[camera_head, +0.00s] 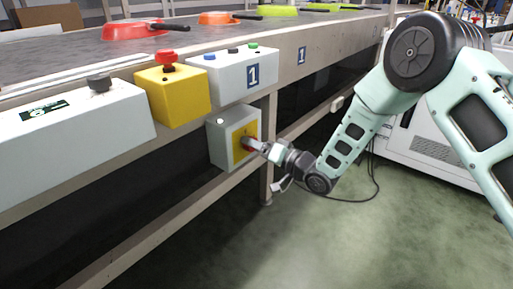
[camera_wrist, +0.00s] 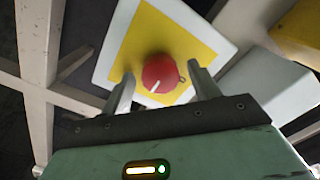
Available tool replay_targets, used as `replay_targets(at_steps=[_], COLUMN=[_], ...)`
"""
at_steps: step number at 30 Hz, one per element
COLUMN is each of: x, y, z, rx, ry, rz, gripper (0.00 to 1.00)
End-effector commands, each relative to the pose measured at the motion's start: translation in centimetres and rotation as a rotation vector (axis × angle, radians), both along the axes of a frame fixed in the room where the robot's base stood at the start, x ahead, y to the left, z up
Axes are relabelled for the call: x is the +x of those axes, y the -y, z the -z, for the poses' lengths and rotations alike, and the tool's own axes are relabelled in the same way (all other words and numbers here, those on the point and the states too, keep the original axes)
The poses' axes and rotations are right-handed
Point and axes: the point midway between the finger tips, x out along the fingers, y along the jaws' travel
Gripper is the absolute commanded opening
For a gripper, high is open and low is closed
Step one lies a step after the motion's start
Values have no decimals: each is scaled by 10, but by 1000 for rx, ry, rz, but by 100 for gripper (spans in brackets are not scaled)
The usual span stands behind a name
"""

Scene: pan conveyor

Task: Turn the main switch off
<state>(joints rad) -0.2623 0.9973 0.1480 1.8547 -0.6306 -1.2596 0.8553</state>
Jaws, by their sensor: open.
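The main switch is a red rotary knob (camera_wrist: 160,74) with a white mark, on a yellow plate (camera_wrist: 187,38) on the front of a grey-white box. In the head view this switch box (camera_head: 219,146) hangs under the conveyor's edge, and the knob is mostly hidden by my gripper. My gripper (camera_head: 257,146) is right in front of the knob. In the wrist view my gripper (camera_wrist: 160,88) is open, with one finger on each side of the knob. The fingers look apart from the knob, but I cannot tell whether either one touches it.
A yellow box (camera_head: 180,98) with a red button, a button panel (camera_head: 232,72) and a white box with a black knob (camera_head: 99,82) line the conveyor edge above. Red (camera_head: 137,31) and orange (camera_head: 216,18) pans sit on the belt. Floor at right is mostly free.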

Motion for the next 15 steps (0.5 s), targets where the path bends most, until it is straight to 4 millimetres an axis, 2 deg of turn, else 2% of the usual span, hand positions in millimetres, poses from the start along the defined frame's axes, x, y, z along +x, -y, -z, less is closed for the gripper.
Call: replay_targets(at_steps=[3,4,8,9,15], x=[0,0,0,0,0], y=[0,0,0,0,1], z=[0,0,0,0,0], rx=[0,0,0,0,-5], ry=[0,0,0,0,6], rz=[0,0,0,0,0], gripper=[61,56,19,17,17])
